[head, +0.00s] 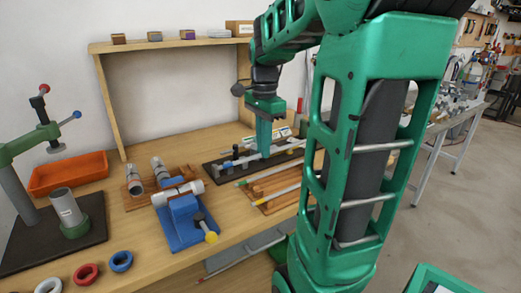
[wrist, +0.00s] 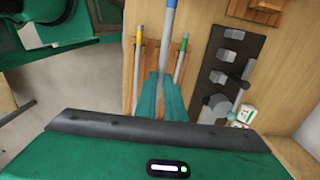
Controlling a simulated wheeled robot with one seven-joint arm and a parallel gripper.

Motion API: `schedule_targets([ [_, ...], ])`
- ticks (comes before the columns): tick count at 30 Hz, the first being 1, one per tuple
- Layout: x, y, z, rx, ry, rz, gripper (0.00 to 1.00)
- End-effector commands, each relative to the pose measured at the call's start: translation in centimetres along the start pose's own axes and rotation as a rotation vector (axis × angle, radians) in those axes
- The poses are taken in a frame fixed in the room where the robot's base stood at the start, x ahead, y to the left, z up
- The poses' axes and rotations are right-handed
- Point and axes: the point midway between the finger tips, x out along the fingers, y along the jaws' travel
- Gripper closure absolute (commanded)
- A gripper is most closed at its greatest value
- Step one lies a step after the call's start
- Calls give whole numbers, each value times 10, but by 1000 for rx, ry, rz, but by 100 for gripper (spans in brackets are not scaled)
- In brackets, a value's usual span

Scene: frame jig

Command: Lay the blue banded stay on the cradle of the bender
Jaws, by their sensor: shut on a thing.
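My gripper (wrist: 160,100) is shut on the blue banded stay (wrist: 163,60), a grey rod with a blue end, which passes between the fingers. In the head view my gripper (head: 264,153) points down, and the stay appears to run across below it, partly hidden. In the wrist view the stay shows between two other stays and looks nearer to the camera, so raised. The bender (wrist: 217,85) is a dark board with grey blocks and a lever, right of the held stay. The bender also shows in the head view (head: 214,172), behind the rack.
A wooden rack (head: 262,199) holds a yellow-banded stay (wrist: 137,55) and a green-banded stay (wrist: 181,60). A blue vise-like fixture (head: 184,222), an orange tray (head: 68,173) and a green press (head: 22,145) stand left. Coloured rings (head: 86,273) lie at front left.

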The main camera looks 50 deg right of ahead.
Motion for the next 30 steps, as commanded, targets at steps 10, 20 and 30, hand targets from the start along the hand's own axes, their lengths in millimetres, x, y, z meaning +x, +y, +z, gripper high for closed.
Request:
schedule_targets([
  [10, -1, -17, -7, 0, 0, 1, 100],
  [20, -3, -32, -13, -1, 0, 0, 100],
  [30, -5, -48, -20, 0, 1, 0, 100],
])
